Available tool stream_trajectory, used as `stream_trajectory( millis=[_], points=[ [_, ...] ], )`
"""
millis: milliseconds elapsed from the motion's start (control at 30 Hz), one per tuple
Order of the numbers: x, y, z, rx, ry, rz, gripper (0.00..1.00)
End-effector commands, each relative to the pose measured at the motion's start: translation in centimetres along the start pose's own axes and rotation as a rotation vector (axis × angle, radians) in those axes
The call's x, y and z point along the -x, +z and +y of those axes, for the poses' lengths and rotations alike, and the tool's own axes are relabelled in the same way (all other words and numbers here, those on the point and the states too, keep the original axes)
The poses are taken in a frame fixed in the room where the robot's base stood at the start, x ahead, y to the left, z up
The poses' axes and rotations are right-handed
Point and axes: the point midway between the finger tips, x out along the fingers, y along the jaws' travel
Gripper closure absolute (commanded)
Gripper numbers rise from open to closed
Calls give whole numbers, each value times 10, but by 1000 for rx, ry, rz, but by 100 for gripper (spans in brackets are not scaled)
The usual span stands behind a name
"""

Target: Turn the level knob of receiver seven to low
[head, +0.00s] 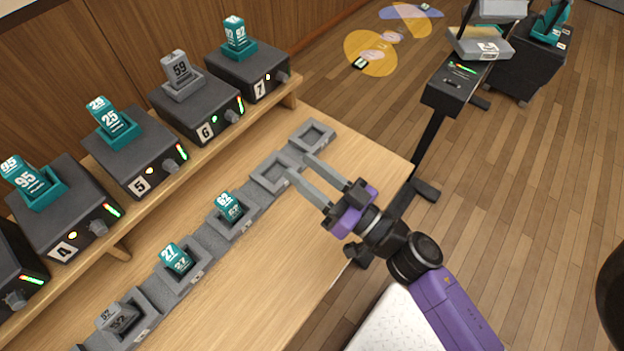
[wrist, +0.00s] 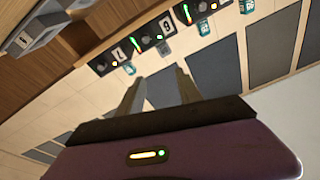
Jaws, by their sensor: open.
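Receiver seven (head: 238,75) is the dark box at the far right end of the wooden shelf in the head view, marked 7. Its grey level knob (head: 283,76) is on the front face, right of the label and a small lit indicator. A teal pack marked 92 (head: 236,34) stands in its top holder. My gripper (head: 299,164) is open, its two fingers apart and nothing seen between them. It is over the lower counter by the empty grey trays, below and apart from the knob. In the wrist view my gripper (wrist: 158,73) also shows open and empty.
Receivers six (head: 200,110), five (head: 135,155) and four (head: 68,212) stand left along the shelf. Grey trays (head: 312,136) line the counter (head: 300,230), some holding packs. A dark stand (head: 455,90) is at the right. The wrist view shows dark boxes with lit indicators (wrist: 150,38).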

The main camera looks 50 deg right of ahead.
Motion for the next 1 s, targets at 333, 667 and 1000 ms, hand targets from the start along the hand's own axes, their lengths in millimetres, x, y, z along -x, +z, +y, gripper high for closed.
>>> stream_trajectory(
  millis=[333,667,1000],
  points=[
    [21,-1,-14,26,18,-7,58],
    [21,-2,-14,27,18,-7,58],
    [21,-1,-14,53,19,-8,58]
  ],
)
